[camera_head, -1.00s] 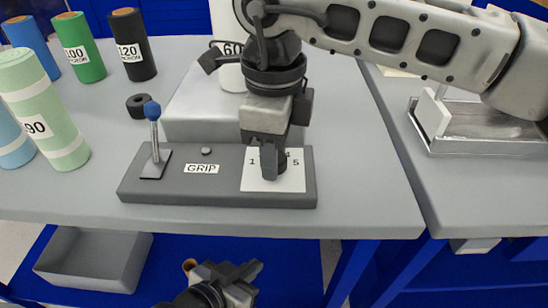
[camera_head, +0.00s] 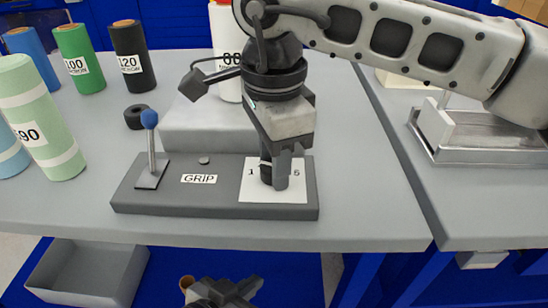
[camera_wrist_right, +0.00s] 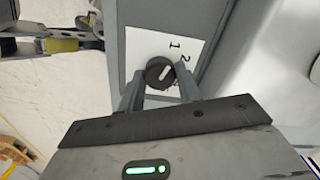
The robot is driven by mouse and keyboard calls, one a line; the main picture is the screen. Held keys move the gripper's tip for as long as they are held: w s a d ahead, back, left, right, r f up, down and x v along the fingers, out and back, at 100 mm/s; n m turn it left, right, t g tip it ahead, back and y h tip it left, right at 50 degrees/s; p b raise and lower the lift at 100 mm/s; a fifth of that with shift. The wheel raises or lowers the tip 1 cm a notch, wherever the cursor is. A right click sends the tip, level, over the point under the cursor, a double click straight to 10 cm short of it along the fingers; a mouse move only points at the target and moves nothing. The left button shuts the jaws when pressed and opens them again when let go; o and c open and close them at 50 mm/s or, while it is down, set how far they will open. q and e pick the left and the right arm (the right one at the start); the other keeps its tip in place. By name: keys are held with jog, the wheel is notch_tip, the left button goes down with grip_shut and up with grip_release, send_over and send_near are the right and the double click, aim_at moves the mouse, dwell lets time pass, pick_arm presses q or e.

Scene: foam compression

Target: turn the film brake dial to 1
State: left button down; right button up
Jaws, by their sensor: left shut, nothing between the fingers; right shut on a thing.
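The film brake dial (camera_wrist_right: 160,72) is a round black knob with a white pointer line, on a white number card (camera_head: 292,192) at the right end of the grey GRIP base (camera_head: 222,196). In the right wrist view its pointer leans up and right, toward the side with the 1 and 2; I cannot tell exactly which mark it meets. My right gripper (camera_head: 275,178) points down and is shut on the dial, a finger on each side. In the head view its fingers partly hide the dial and the card's middle numbers. My left gripper (camera_head: 240,292) is shut and empty, low below the table edge.
A blue-knobbed lever (camera_head: 150,119) stands at the base's left end. A grey block (camera_head: 208,125) and a white roll (camera_head: 224,45) are behind. Several colored film rolls stand at the left. A metal tray (camera_head: 485,140) is on the right table. A grey bin (camera_head: 88,275) sits below.

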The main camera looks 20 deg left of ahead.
jog(key=shift+r, duration=0.1)
dwell(0.3)
jog(key=o, duration=1)
pick_arm(q)
jog(key=shift+f, duration=0.1)
jog(key=shift+r+p, duration=0.4)
jog(key=shift+p, duration=0.5)
pick_arm(e)
notch_tip(320, 180, up, 16)
